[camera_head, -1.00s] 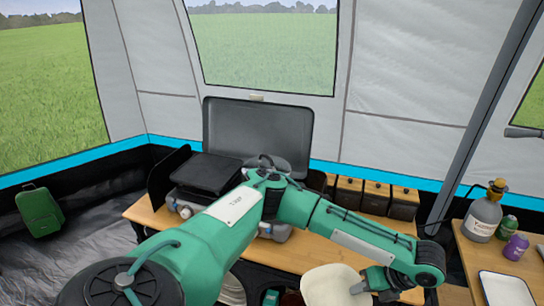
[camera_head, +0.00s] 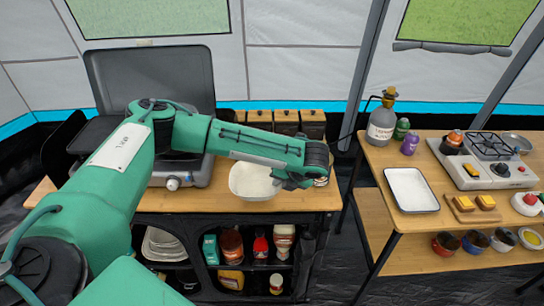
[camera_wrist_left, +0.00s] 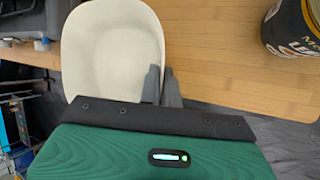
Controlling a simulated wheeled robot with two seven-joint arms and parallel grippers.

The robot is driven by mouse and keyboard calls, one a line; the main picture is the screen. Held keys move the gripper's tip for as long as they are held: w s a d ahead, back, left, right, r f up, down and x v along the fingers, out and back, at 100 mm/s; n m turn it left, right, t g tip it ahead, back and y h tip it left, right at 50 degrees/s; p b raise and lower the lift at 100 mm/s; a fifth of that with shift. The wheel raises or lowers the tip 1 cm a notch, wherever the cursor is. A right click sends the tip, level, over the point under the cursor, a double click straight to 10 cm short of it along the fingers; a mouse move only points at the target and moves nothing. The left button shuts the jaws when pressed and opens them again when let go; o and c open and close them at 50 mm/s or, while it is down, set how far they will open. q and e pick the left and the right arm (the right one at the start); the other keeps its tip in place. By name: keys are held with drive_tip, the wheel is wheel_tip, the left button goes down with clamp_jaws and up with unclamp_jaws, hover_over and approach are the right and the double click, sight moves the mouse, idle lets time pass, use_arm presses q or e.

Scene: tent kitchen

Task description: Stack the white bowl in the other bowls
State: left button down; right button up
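The white bowl (camera_head: 250,182) is upright over the front of the wooden counter (camera_head: 215,201), before the stove. My left gripper (camera_head: 291,182) is at its right rim. In the left wrist view, the fingers (camera_wrist_left: 161,84) are close together on either side of the edge of the bowl (camera_wrist_left: 115,48). I cannot tell whether the bowl touches the counter. A stack of pale bowls or plates (camera_head: 163,243) sits on the shelf below, at left. Several small coloured bowls (camera_head: 475,242) stand in a row on the right table's lower shelf. My right gripper is not in view.
A stove with raised lid (camera_head: 150,80) stands left of the bowl. Several canisters (camera_head: 286,122) line the back. A dark jar (camera_wrist_left: 293,25) stands right of the gripper. Bottles fill the middle shelf. The right table holds a white tray (camera_head: 411,190) and a burner (camera_head: 487,172).

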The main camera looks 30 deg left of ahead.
use_arm(q)
drive_tip(key=w+a, duration=0.2)
drive_tip(key=w, duration=0.1)
drive_tip(key=w+a+p, duration=0.1)
drive_tip(key=w+a, duration=0.1)
drive_tip(key=w, duration=0.1)
drive_tip(key=w+a+p, duration=0.1)
drive_tip(key=w+a, duration=0.1)
drive_tip(key=w, duration=0.2)
drive_tip(key=shift+w+a, duration=0.1)
wheel_tip(320, 180, down, 3)
drive_tip(key=shift+f+p, duration=0.15)
drive_tip(key=shift+p, duration=0.45)
drive_tip(key=shift+f, duration=0.15)
drive_tip(key=shift+f, duration=0.1)
drive_tip(key=c, duration=1.6)
unclamp_jaws()
